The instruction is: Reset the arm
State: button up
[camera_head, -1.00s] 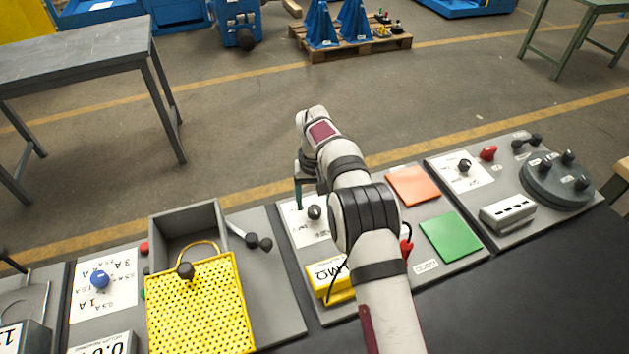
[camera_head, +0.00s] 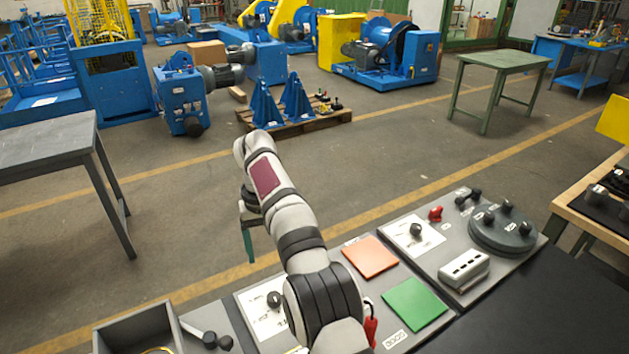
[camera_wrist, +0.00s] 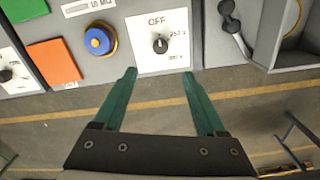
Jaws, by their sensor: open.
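My gripper (camera_wrist: 158,90) is open, with nothing between its two green fingers in the wrist view. In the head view one green finger of my gripper (camera_head: 248,245) hangs beyond the far edge of the bench panels. A black rotary knob (camera_wrist: 160,44) on a white plate marked OFF lies ahead of the fingertips in the wrist view, apart from them. Left of that plate is a blue button with a yellow ring (camera_wrist: 99,40). My arm hides part of the middle panel in the head view.
An orange pad (camera_head: 370,257), a green pad (camera_head: 414,304) and a dark round turret (camera_head: 507,230) sit on the panels. A grey open box (camera_head: 140,335) is at the lower left. A grey table (camera_head: 45,150) stands left.

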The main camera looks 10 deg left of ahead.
jog(key=s+d+r+m, duration=0.2)
jog(key=d+r, duration=0.2)
jog(key=d, duration=0.3)
jog(key=s+d+r+m, duration=0.2)
jog(key=s+d+r, duration=0.1)
jog(key=d+r, duration=0.3)
jog(key=s+d+m+y, duration=0.1)
jog(key=s+d+m, duration=0.3)
jog(key=s+d, duration=0.75)
jog(key=s+d+f+m, duration=0.2)
jog(key=s+f, duration=0.1)
jog(key=s, duration=0.4)
jog(key=s+d+f+m, duration=0.1)
jog(key=s+f, duration=0.3)
jog(key=s, duration=0.4)
jog(key=shift+s+d+f+m+y, duration=0.15)
jog(key=shift+s+d+m+y, duration=0.2)
jog(key=shift+d, duration=0.25)
